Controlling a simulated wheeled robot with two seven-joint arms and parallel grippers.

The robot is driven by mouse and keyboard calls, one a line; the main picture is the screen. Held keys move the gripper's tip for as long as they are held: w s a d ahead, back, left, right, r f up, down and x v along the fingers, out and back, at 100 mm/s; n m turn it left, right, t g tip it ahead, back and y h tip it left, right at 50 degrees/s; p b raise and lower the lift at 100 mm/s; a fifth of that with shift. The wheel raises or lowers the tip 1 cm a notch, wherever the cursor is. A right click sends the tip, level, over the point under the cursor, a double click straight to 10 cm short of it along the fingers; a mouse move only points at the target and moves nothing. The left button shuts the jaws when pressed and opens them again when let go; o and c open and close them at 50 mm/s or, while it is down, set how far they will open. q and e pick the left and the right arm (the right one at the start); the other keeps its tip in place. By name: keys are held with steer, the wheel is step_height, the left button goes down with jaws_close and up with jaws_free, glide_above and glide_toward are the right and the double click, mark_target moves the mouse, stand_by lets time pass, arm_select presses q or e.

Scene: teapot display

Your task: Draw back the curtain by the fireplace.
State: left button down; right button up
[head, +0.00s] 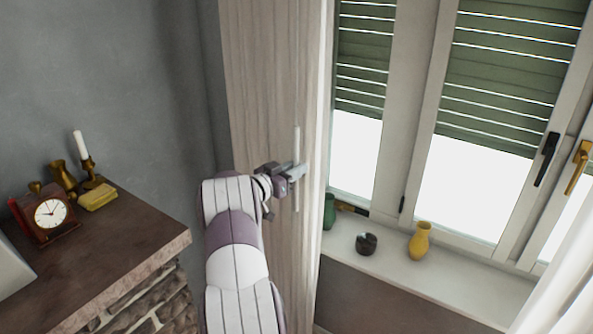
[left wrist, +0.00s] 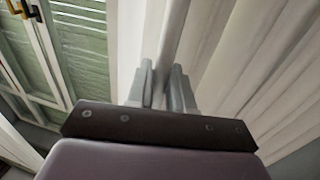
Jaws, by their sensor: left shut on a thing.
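A pale pleated curtain (head: 268,80) hangs at the left side of the window, next to the fireplace mantel. A thin light pull rod (head: 296,145) hangs upright at its right part. My left gripper (head: 300,172) is shut on the rod. In the left wrist view the fingers (left wrist: 167,88) are closed on both sides of the rod (left wrist: 175,30), with the curtain folds (left wrist: 265,60) close by on the right. The curtain's lower end is partly hidden by my left arm. My right gripper does not show.
The window sill (head: 440,285) holds a yellow vase (head: 420,240), a dark bowl (head: 366,244) and a green item (head: 329,211). The mantel (head: 120,240) at left carries a clock (head: 48,214), a candle (head: 82,146) and brass pieces. A white curtain (head: 565,290) hangs at lower right.

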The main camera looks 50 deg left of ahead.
arm_select(q)
steer(key=shift+a, duration=0.3)
steer(key=c, duration=1.2)
jaws_free()
steer(key=shift+w, duration=0.2)
steer(key=shift+s+f, duration=0.1)
steer(key=s+b, duration=0.1)
steer(key=s, duration=0.3)
steer(key=s+b, duration=0.2)
steer(key=s, duration=0.2)
steer(key=s+b, duration=0.1)
steer(key=s, duration=0.3)
steer(key=shift+s+d, duration=0.25)
steer(key=shift+d, duration=0.05)
